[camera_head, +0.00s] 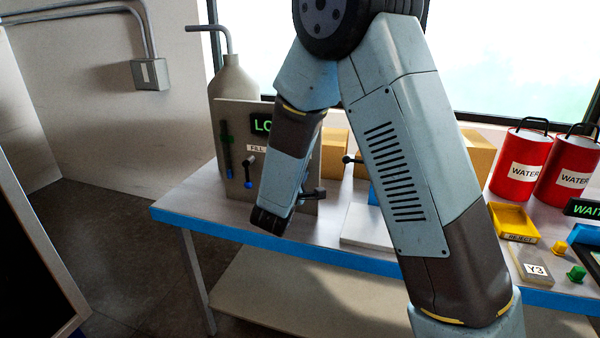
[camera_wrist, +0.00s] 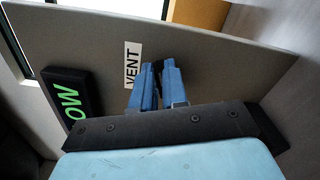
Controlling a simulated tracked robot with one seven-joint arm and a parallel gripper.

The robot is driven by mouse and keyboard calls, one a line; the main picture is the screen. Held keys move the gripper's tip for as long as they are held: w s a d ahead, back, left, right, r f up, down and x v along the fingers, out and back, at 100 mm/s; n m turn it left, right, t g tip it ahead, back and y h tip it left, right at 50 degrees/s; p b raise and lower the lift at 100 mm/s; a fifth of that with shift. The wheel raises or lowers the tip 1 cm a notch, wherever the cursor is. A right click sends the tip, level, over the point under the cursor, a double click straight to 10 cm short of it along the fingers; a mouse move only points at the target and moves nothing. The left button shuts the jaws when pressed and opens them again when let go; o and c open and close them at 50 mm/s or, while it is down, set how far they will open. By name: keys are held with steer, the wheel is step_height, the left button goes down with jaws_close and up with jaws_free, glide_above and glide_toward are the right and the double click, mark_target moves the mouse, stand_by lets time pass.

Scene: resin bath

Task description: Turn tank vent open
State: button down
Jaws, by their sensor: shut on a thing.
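The grey tank panel (camera_head: 233,120) stands on the bench in front of a grey bottle-shaped tank (camera_head: 233,82). In the wrist view, a white VENT label (camera_wrist: 132,65) is on the panel just left of my fingers. My gripper (camera_wrist: 158,72) has its two blue fingers shut near the panel, with a thin dark part showing between their tips. This is the vent handle as far as I can see; most of it is hidden, so its angle cannot be told. In the head view my arm covers the vent side of the panel.
A green-lettered display (camera_head: 262,124) and a FILL label (camera_head: 256,148) with a blue-tipped handle (camera_head: 249,172) are on the panel, close left of my arm. Red WATER cans (camera_head: 521,165), a yellow REJECT tray (camera_head: 514,222) and cardboard boxes (camera_head: 478,152) stand right.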

steer(key=shift+s+d+f+m, duration=0.15)
steer(key=shift+f+m, duration=0.15)
steer(key=shift+m, duration=0.75)
steer(key=shift+w+d+f+m, duration=0.1)
steer(key=shift+f+m, duration=0.15)
steer(key=shift+m, duration=0.8)
steer(key=shift+s, duration=0.1)
steer(key=c, duration=1.1)
jaws_free()
steer(key=shift+r, duration=0.1)
steer(key=shift+c, duration=0.2)
steer(key=shift+a, duration=0.1)
steer(key=v, duration=1.3)
steer(key=shift+s, duration=0.3)
steer(key=shift+a, duration=0.1)
